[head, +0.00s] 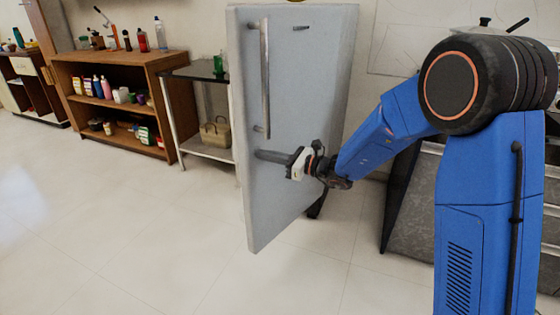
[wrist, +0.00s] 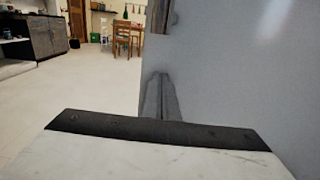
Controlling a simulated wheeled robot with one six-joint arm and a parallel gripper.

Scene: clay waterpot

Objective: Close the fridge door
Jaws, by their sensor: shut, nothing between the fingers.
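The fridge door (head: 300,110) is a pale blue-grey slab that stands open. Its outer face is towards me and its free edge is at the left. A long vertical metal handle (head: 265,75) is on that face near the free edge. My gripper (head: 259,155) is shut and empty, just below the handle's lower end, with its fingers pointing left across the door face. I cannot tell whether it touches the door. In the wrist view, the shut fingers (wrist: 164,88) lie along the left edge of the door face (wrist: 245,80). The fridge interior is hidden.
A wooden shelf (head: 115,60) with bottles and small boxes stands at the left. A dark-topped side table (head: 190,72) with a basket (head: 215,132) is beside the door. The pale tiled floor (head: 130,220) is clear in front. Dark drawers (head: 415,200) stand at the right.

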